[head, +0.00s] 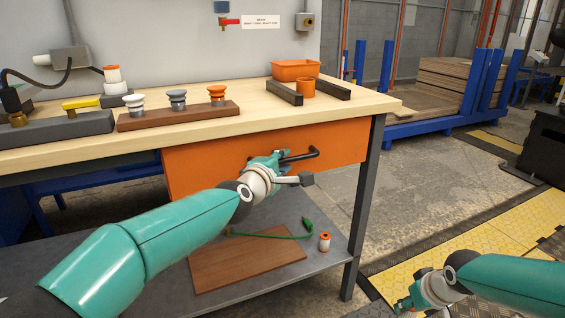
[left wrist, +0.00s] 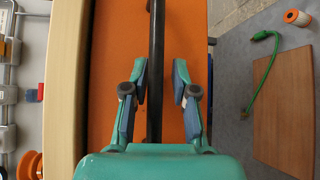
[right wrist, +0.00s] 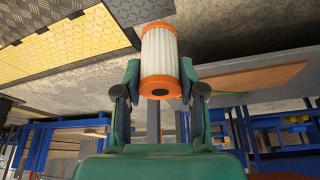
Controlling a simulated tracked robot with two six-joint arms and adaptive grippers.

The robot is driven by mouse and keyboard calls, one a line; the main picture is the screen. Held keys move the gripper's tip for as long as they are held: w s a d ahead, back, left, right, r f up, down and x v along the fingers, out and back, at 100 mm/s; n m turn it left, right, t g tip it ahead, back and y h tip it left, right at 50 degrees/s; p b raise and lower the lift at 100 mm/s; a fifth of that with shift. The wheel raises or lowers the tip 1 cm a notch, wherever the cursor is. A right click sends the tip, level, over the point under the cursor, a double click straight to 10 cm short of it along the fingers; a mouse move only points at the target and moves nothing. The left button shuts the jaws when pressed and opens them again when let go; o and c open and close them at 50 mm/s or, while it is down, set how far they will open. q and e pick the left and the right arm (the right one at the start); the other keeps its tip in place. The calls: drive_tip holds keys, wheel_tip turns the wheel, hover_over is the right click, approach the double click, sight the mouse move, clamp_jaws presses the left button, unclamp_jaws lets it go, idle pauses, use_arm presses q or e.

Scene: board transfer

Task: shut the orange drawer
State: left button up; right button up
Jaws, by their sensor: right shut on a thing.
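The orange drawer (head: 215,160) is under the wooden tabletop. Its front (left wrist: 110,100) also shows in the left wrist view, with the dark handle bar (head: 313,155) running across it. Nothing of the drawer's inside shows, and I cannot tell whether it stands out a little. My left gripper (head: 285,162) is at the handle. In the left wrist view its fingers (left wrist: 160,85) are open, one on each side of the bar (left wrist: 156,45), with gaps. My right gripper (head: 403,304) is low at the right, shut on a white pleated cartridge with orange ends (right wrist: 160,52).
The lower shelf (head: 325,262) holds a brown board (head: 240,262), a green cable and another cartridge (head: 324,242). Open floor lies right of the bench.

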use_arm(q)
drive_tip(key=shift+o, duration=0.2)
drive_tip(key=shift+s+r, duration=0.2)
drive_tip(key=shift+r, duration=0.05)
drive_tip(key=v, duration=1.1)
drive_tip(key=shift+s, duration=0.35)
drive_tip(key=shift+a+f, duration=0.1)
drive_tip(key=shift+a, duration=0.15)
